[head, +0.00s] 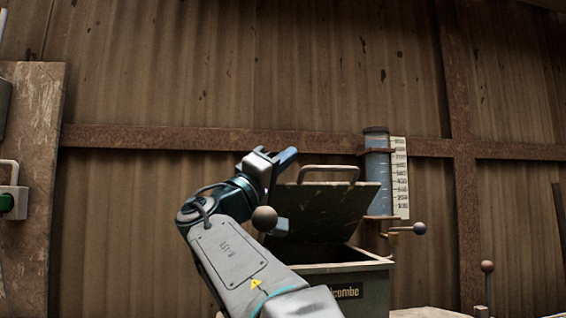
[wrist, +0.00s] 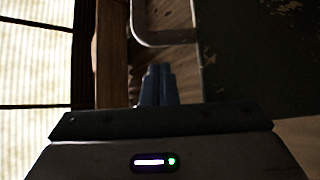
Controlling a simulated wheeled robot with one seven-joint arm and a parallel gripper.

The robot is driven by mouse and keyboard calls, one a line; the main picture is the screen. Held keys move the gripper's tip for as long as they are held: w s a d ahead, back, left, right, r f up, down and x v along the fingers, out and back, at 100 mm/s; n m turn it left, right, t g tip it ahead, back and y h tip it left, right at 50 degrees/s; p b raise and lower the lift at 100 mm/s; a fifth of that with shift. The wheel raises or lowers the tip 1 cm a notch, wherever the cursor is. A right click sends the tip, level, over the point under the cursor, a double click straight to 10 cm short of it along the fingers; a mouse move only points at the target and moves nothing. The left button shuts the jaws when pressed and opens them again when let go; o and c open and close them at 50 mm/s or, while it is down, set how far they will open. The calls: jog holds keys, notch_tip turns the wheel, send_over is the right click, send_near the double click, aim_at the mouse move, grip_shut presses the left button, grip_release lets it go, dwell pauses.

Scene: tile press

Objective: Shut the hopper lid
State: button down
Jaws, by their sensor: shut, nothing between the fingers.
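The hopper (head: 365,292) is a dark green box with a label on its front, right of centre in the head view. Its lid (head: 330,208) stands open, tilted up at the back, with a metal loop handle (head: 328,170) on its upper edge. My gripper (head: 288,157) is shut and empty, up and to the left of the lid. In the wrist view the blue fingers (wrist: 158,85) are together, just below the handle (wrist: 165,40) in the picture. The dark lid (wrist: 260,50) fills the upper right there. I cannot tell whether the fingers touch the handle.
A clear cylinder (head: 377,170) with a scale plate stands behind the hopper at right, with a ball-ended lever (head: 418,228) below it. Another ball-topped lever (head: 487,267) is at far right. A green button box (head: 10,203) is at far left. A corrugated wall closes the back.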

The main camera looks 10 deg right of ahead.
jog(key=shift+r, duration=0.1)
notch_tip(320, 180, up, 5)
jog(key=p, duration=0.2)
jog(key=shift+p, duration=0.4)
jog(key=s+d+r+p, duration=0.1)
jog(key=s+d+r, duration=0.5)
jog(key=d, duration=0.4)
jog(key=shift+f, duration=0.1)
